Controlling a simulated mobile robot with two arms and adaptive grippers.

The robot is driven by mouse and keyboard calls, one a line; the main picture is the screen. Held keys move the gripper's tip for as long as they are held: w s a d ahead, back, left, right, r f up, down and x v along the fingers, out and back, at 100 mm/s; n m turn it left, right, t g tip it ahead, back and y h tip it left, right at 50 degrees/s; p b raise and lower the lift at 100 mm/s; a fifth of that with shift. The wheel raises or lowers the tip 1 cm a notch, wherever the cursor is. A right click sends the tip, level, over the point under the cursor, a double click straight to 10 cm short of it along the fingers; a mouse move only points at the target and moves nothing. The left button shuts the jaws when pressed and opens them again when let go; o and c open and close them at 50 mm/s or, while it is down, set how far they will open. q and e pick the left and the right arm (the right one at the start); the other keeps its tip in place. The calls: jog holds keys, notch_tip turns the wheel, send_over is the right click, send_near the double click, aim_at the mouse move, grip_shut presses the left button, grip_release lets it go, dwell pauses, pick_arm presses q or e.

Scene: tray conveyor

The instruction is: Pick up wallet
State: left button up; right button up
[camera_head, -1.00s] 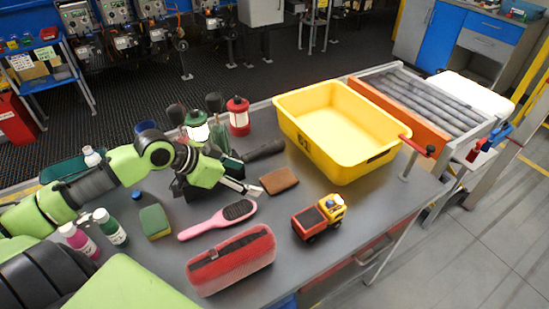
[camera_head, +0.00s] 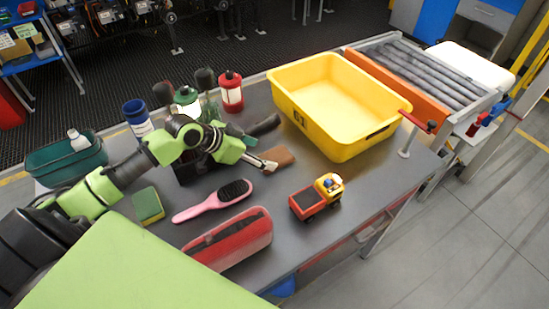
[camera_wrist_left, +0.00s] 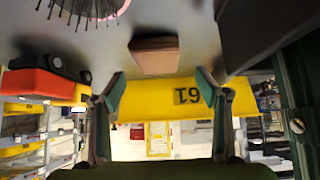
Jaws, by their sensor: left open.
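The brown wallet (camera_head: 281,156) lies flat on the grey table in front of the yellow bin. It also shows in the left wrist view (camera_wrist_left: 153,56), beyond the fingertips and roughly centred between them. My left gripper (camera_head: 266,165) reaches in from the left, and its tip overlaps the wallet's left edge in the head view. In the left wrist view its two fingers (camera_wrist_left: 160,90) are spread wide with nothing between them. Whether a finger touches the wallet is unclear. My right gripper is not in view.
The yellow bin (camera_head: 374,143) stands behind the wallet. A pink hairbrush (camera_head: 201,205), red case (camera_head: 230,240), toy truck (camera_head: 316,197) and sponge (camera_head: 148,205) lie nearer. Lanterns, including a red one (camera_head: 231,92), stand behind my arm. Clear table lies between the wallet and truck.

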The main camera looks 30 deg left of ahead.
aim_at(273, 157)
pick_arm(q)
jog(key=shift+w+d+f, duration=0.1)
jog(key=shift+w+d, duration=0.05)
jog(key=p+x, duration=0.1)
jog(key=x, duration=0.3)
jog(key=shift+w+d+f+p, duration=0.2)
jog(key=shift+d+f+p, duration=0.05)
jog(key=shift+p, duration=0.05)
jog(key=shift+s, duration=0.1)
jog(key=shift+c, duration=1.4)
jog(key=c, duration=0.9)
